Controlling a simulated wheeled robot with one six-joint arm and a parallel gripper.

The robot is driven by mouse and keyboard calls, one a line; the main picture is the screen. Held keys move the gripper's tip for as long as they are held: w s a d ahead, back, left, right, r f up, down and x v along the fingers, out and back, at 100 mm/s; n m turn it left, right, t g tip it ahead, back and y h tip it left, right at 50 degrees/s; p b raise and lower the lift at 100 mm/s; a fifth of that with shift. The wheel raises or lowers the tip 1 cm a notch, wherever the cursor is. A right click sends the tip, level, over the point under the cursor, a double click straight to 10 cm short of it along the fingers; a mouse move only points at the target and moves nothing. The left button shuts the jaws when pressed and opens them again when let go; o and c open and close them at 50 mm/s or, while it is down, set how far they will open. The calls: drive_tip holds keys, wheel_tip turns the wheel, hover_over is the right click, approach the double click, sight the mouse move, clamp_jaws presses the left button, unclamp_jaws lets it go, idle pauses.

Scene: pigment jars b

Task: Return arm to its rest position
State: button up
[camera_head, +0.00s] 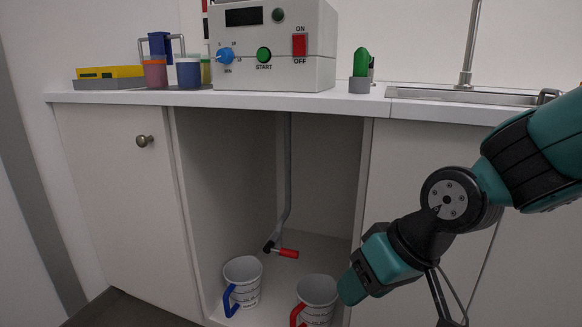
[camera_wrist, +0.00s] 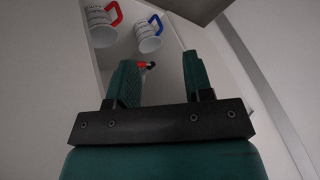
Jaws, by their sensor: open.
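My gripper (camera_head: 352,286) is in front of the open cupboard bay, at the lower right of the head view. It hangs beside the right edge of the red-handled mug (camera_head: 318,292); I cannot tell the exact gap. In the wrist view my gripper (camera_wrist: 160,60) has its two teal fingers apart, with nothing held between them. My teal and black arm (camera_head: 560,140) reaches in from the right, bent downward. The red-handled mug (camera_wrist: 102,32) and the blue-handled mug (camera_wrist: 147,40) show beyond the fingers in the wrist view.
The blue-handled mug (camera_head: 246,278) stands upright on the cupboard floor. A grey pipe with a red valve handle (camera_head: 288,253) is behind. The counter (camera_head: 350,103) above bears a control box (camera_head: 270,65), jars (camera_head: 188,72), a cactus (camera_head: 361,64) and a sink (camera_head: 465,95).

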drive_tip(key=s+d+r+n+g+p, duration=0.1)
drive_tip(key=s+d+r, duration=0.1)
drive_tip(key=s, duration=0.2)
drive_tip(key=s+d+r+g+h+p, duration=0.1)
drive_tip(key=s+r, duration=0.2)
drive_tip(key=s, duration=0.1)
drive_tip(key=s+d+r+n+g+p, duration=0.1)
drive_tip(key=s+d+r, duration=0.1)
drive_tip(key=s, duration=0.3)
wheel_tip(320, 180, up, 36)
drive_tip(key=p, duration=3.5)
drive_tip(key=shift+w+a+f+p, duration=0.15)
drive_tip(key=shift+w+a+p, duration=0.05)
drive_tip(key=shift+w+p, duration=0.15)
